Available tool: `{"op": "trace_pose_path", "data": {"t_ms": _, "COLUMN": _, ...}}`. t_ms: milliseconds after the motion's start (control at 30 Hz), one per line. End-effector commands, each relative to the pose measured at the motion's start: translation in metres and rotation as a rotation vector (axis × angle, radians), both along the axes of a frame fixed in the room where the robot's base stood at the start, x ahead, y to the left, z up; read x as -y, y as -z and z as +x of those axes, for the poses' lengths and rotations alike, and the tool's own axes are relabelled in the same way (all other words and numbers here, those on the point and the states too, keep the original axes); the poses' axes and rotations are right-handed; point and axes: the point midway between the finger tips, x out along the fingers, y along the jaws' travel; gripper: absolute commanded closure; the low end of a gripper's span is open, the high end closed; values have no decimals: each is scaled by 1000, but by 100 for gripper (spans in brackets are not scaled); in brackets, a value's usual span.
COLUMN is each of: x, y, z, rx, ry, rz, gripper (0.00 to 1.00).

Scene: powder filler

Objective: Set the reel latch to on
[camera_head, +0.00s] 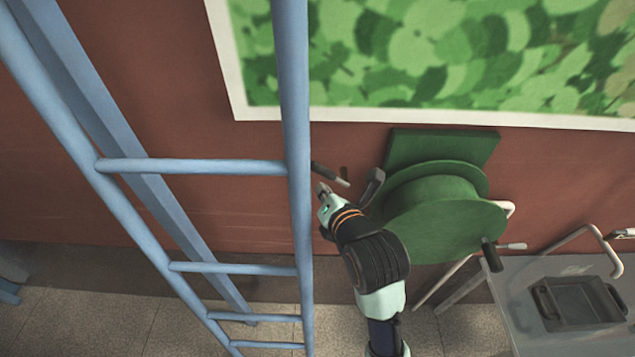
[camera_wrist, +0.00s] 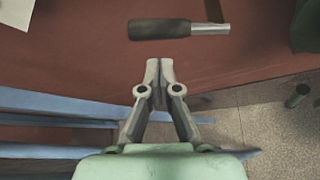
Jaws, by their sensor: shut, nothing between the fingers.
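The green reel (camera_head: 440,205) is mounted on the red-brown wall below the green picture in the head view. A dark handle (camera_head: 330,173) is to the left of the reel, close to my gripper (camera_head: 324,193). In the wrist view a dark grip on a bare metal shaft (camera_wrist: 160,29) lies level across the picture, just beyond my fingertips (camera_wrist: 159,68). My gripper is shut and empty, with a visible gap between it and that grip. I cannot tell for certain whether this handle is the reel latch, or whether it is on or off.
A blue ladder (camera_head: 292,130) stands just left of my gripper, with its rail very near. A black crank handle (camera_head: 491,255) sticks out at the reel's lower right. A grey cart (camera_head: 525,330) with a dark tray (camera_head: 580,302) stands at the right.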

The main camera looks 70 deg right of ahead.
Motion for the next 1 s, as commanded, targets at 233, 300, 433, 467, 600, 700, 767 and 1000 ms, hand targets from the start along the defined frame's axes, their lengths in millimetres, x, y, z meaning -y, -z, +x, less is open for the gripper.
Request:
{"op": "trace_pose_path", "data": {"t_ms": 233, "x": 26, "y": 15, "z": 22, "rx": 0, "ry": 0, "rz": 2, "gripper": 100}}
{"op": "trace_pose_path", "data": {"t_ms": 300, "x": 30, "y": 17, "z": 25, "rx": 1, "ry": 0, "rz": 1, "gripper": 100}}
{"op": "trace_pose_path", "data": {"t_ms": 433, "x": 32, "y": 18, "z": 27, "rx": 1, "ry": 0, "rz": 1, "gripper": 100}}
{"op": "trace_pose_path", "data": {"t_ms": 467, "x": 32, "y": 18, "z": 27, "rx": 1, "ry": 0, "rz": 1, "gripper": 100}}
{"op": "trace_pose_path", "data": {"t_ms": 600, "x": 32, "y": 18, "z": 27, "rx": 1, "ry": 0, "rz": 0, "gripper": 100}}
{"op": "trace_pose_path", "data": {"t_ms": 700, "x": 32, "y": 18, "z": 27, "rx": 3, "ry": 1, "rz": 1, "gripper": 100}}
{"op": "trace_pose_path", "data": {"t_ms": 767, "x": 32, "y": 18, "z": 27, "rx": 6, "ry": 0, "rz": 3, "gripper": 100}}
{"op": "trace_pose_path", "data": {"t_ms": 1000, "x": 33, "y": 15, "z": 25, "rx": 50, "ry": 1, "rz": 18, "gripper": 100}}
